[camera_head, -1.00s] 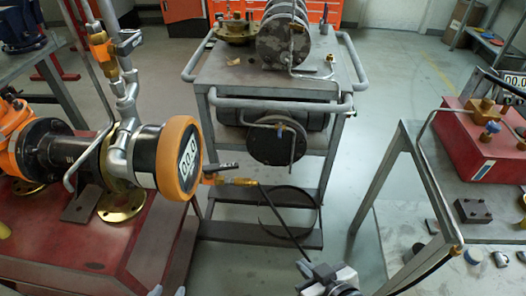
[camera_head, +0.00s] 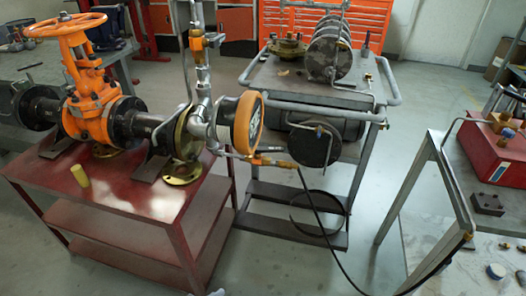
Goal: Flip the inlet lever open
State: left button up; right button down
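A pipe assembly with an orange gate valve (camera_head: 88,100) and orange handwheel (camera_head: 68,28) stands on a red table (camera_head: 130,195). A grey vertical pipe rises near its right end and carries a brass valve fitting (camera_head: 197,45) with a small lever part beside it. Neither gripper shows clearly; a small grey bit at the bottom edge is unidentifiable.
A grey cart (camera_head: 290,85) with a flanged cylinder (camera_head: 330,55) stands behind the gauge. A yellow cylinder (camera_head: 80,175) stands on the red table. At right, another table holds a red box (camera_head: 485,150). The black hose (camera_head: 325,235) hangs to the floor between tables.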

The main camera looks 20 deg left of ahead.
aim_at(260, 149)
jog(key=u, duration=1.05)
jog(key=i, duration=0.45)
